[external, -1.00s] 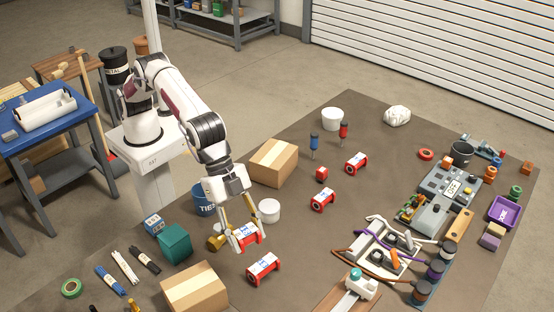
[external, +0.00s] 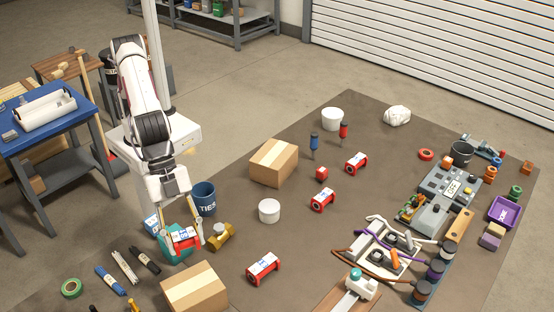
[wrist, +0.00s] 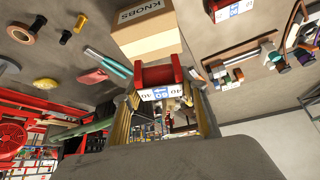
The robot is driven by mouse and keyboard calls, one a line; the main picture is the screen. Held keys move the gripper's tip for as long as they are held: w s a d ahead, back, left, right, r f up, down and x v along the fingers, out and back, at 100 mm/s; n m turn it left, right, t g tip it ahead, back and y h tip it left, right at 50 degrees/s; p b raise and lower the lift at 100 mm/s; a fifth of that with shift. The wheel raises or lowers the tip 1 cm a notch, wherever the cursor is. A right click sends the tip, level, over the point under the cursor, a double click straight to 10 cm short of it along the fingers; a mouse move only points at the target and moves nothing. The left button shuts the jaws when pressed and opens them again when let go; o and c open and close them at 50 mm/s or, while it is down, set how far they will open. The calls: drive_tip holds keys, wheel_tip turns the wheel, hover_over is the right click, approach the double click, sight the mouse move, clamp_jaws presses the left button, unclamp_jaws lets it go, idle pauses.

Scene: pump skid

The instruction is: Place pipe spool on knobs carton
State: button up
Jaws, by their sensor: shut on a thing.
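My gripper (external: 184,240) is shut on a pipe spool (external: 184,237), white with red ends and a printed label. The held spool also shows between the fingers in the wrist view (wrist: 158,82). In the external view it overlaps a teal box (external: 172,255), which it partly hides. The carton marked KNOBS (wrist: 147,30) is just beyond the spool in the wrist view, its tape seam visible. It appears to be the front carton (external: 195,290) in the external view, right of and nearer than my gripper. The lettering is not readable there.
Another spool (external: 263,267) lies right of the front carton. A brass fitting (external: 220,236), a blue TIES bucket (external: 203,198) and a white tub (external: 269,211) stand near my gripper. A second carton (external: 274,162) stands farther back. The mat's middle is mostly clear.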

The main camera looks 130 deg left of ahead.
hover_over(196, 278)
drive_tip(key=s, duration=0.2)
drive_tip(key=shift+a+f, duration=0.2)
drive_tip(key=shift+f, duration=1.05)
drive_tip(key=shift+a+f, duration=0.2)
drive_tip(key=shift+f, duration=1)
drive_tip(key=shift+f, duration=0.15)
drive_tip(key=shift+f, duration=2.35)
drive_tip(key=shift+f, duration=0.1)
drive_tip(key=o, duration=1.3)
